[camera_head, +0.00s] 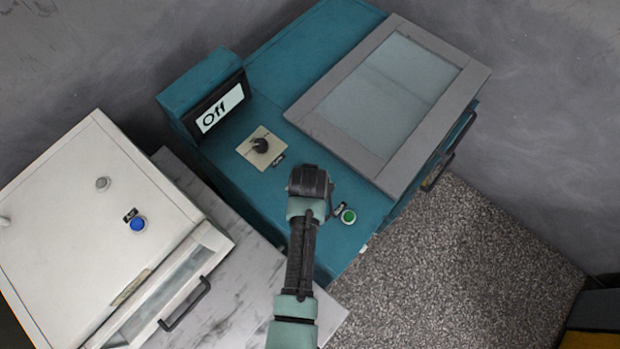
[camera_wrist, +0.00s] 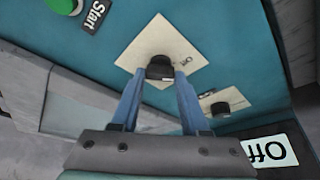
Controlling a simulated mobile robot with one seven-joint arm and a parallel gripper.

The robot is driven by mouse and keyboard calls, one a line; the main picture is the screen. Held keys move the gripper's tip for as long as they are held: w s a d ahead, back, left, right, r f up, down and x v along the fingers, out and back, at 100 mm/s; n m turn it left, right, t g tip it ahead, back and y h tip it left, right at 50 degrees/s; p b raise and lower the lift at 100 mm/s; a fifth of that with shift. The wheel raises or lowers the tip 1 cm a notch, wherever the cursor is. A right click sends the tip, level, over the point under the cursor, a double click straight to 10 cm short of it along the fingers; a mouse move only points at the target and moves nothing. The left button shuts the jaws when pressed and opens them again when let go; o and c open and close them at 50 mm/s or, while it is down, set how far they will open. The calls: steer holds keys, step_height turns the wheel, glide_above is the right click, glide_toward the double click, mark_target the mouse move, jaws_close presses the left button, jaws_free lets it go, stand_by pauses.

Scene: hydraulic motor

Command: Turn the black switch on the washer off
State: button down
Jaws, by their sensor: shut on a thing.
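The teal washer (camera_head: 350,120) has a display reading "Off" (camera_head: 220,108), seen also in the wrist view (camera_wrist: 269,150). In the wrist view a black switch (camera_wrist: 160,63) on a pale square plate (camera_wrist: 184,40) sits between the fingertips of my gripper (camera_wrist: 158,76), which is shut on it. A small label by it seems to read "On". In the head view my gripper (camera_head: 310,182) hides this switch. A second black knob (camera_head: 260,145) on a pale plate (camera_head: 246,153) is nearer the display; it also shows in the wrist view (camera_wrist: 220,109).
A green button (camera_head: 348,216) labelled "Start" is close to my gripper's right. A grey-framed glass lid (camera_head: 400,40) lies behind it. A white machine (camera_head: 80,220) with a blue button (camera_head: 137,224) stands at left. Grey floor (camera_head: 470,270) is clear at right.

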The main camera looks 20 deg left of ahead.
steer(key=shift+n+y, duration=0.3)
steer(key=shift+n, duration=0.3)
steer(key=shift+c, duration=2)
jaws_free()
steer(key=b+v, duration=0.1)
steer(key=v, duration=1.2)
steer(key=shift+w+r, duration=0.1)
steer(key=shift+w, duration=0.05)
